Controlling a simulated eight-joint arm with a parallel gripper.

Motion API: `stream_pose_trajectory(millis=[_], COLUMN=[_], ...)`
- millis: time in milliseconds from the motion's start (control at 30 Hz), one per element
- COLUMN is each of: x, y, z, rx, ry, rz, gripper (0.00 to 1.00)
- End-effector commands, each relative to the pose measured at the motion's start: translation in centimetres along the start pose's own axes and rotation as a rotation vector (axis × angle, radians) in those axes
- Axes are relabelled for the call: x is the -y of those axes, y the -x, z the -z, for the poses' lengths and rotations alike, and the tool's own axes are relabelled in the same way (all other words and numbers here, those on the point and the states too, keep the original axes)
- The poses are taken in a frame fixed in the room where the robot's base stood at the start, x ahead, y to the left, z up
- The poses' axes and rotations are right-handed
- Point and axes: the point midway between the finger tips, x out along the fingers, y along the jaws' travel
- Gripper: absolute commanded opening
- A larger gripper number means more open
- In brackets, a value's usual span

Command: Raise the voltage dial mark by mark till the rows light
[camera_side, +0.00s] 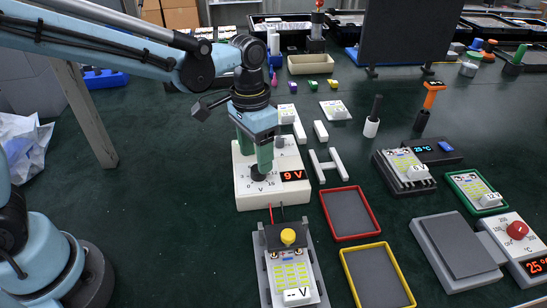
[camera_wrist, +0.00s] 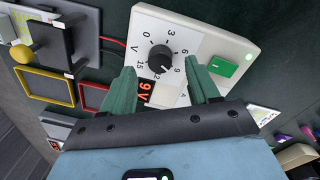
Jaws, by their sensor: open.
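The white supply box (camera_side: 243,190) has a black voltage dial (camera_side: 258,172) and a red display (camera_side: 293,175) reading 9 V. In the wrist view the dial (camera_wrist: 161,59) sits in a ring of numbers, its pointer apparently toward the 9. My gripper (camera_side: 254,160) is open over the box; in the wrist view its green fingers (camera_wrist: 160,68) are spread on either side of the dial, with gaps visible. The floodlight housing (camera_side: 290,275) lies in front of the box, with pale yellow rows, a yellow knob (camera_side: 288,236) and a tag reading "-- V". I cannot tell whether any row glows.
Red and black leads (camera_side: 271,213) run between box and housing. A green switch (camera_wrist: 223,66) is on the box. A red-rimmed tray (camera_side: 350,212) and a yellow-rimmed tray (camera_side: 378,278) lie right of the housing. Other housings (camera_side: 404,168) stand farther right.

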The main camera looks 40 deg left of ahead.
Motion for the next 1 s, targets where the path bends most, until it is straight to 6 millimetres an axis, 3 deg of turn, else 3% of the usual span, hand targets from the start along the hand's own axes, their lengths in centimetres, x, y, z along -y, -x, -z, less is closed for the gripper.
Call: stream_pose_trajectory(millis=[300, 667, 1000], x=[0.0, 0.0, 0.0], y=[-3.1, -3.4, -3.3], z=[0.0, 0.0, 0.0], rx=[-0.001, -0.001, -0.001], ry=[0.000, 0.000, 0.000], rz=[0.001, 0.000, 0.000], gripper=[0.60, 0.59, 0.07])
